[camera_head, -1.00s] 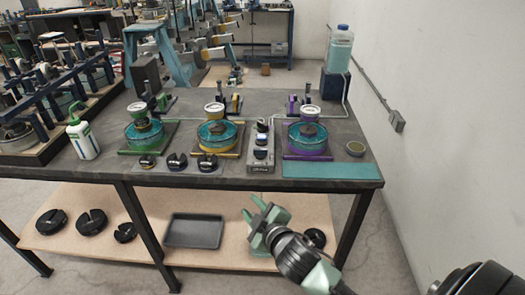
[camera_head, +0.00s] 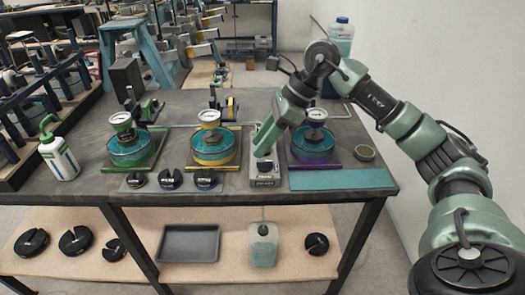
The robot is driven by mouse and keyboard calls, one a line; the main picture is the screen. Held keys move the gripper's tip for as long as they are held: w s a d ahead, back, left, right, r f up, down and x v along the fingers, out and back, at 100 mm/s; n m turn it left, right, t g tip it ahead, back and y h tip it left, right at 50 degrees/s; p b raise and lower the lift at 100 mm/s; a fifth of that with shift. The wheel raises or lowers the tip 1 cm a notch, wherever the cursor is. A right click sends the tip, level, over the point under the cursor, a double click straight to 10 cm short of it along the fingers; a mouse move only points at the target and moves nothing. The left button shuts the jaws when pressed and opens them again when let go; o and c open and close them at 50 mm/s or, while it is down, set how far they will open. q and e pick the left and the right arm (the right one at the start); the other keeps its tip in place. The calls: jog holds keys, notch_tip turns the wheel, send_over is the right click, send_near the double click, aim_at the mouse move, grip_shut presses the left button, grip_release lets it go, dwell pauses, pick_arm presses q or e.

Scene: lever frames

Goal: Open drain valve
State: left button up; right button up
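A narrow grey valve block (camera_head: 265,183) with a dark label on its front stands at the table's front edge, between the yellow-based and purple-based stations. A dark round knob shows on its near end. The label is too small to read for sure. My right gripper (camera_head: 262,150) reaches down over the block from above and hides most of its top and its other knobs. Its fingertips are close to the block; I cannot tell whether they touch it, nor how far apart they are. My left gripper is not in view.
The yellow station (camera_head: 211,148) and purple station (camera_head: 313,145) flank the block closely. Several black slotted weights (camera_head: 171,179) lie left of it, a teal mat (camera_head: 341,179) right. Below, a translucent jug (camera_head: 263,246) stands on the shelf beside a grey tray (camera_head: 188,243).

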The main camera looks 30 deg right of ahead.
aim_at(267, 161)
jog(key=d+h, duration=0.2)
jog(key=d, duration=0.3)
jog(key=shift+s+p+x, duration=0.15)
jog(key=shift+s+x, duration=0.05)
jog(key=shift+x, duration=0.9)
jog(key=shift+s+p+x, duration=0.1)
jog(key=shift+s+x, duration=0.05)
jog(key=shift+x, duration=0.95)
jog(key=shift+s+p+x, duration=0.15)
jog(key=shift+s+x, duration=0.05)
jog(key=shift+x, duration=0.95)
jog(key=shift+a+f, duration=0.1)
jog(key=shift+c, duration=0.3)
grip_shut()
